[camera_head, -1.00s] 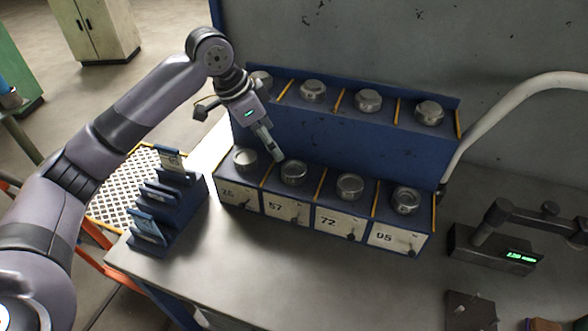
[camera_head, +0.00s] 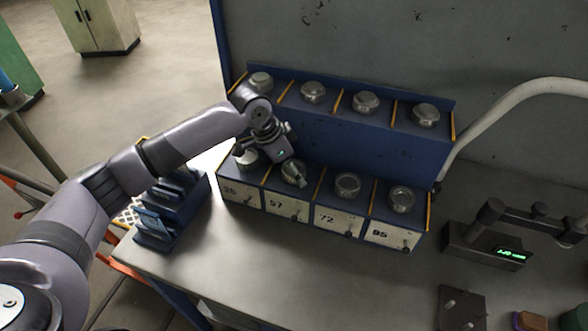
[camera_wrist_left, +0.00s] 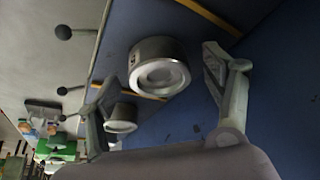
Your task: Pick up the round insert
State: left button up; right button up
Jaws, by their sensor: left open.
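Several round metal inserts sit on a blue two-level rack (camera_head: 375,150). In the front row, one stands above each label: the 26 insert (camera_head: 246,159), the 57 insert (camera_head: 287,176), the 72 insert (camera_head: 347,185) and the 95 insert (camera_head: 401,199). My left gripper (camera_head: 297,181) is at the 57 insert and partly covers it in the head view. In the left wrist view its fingers are spread, with a round insert (camera_wrist_left: 160,70) showing between and beyond them. A second insert (camera_wrist_left: 120,117) shows beside the left finger. Whether the fingers touch anything cannot be told.
The back row holds more inserts (camera_head: 365,102) on a raised ledge. Yellow dividers (camera_head: 322,181) separate the places. A blue card holder (camera_head: 170,212) stands left, a measuring device (camera_head: 490,245) right. The front table top (camera_head: 290,270) is clear.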

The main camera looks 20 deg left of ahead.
pick_arm(q)
jog(key=shift+c, duration=0.5)
grip_shut()
jog(key=shift+r, duration=0.1)
dwell(0.5)
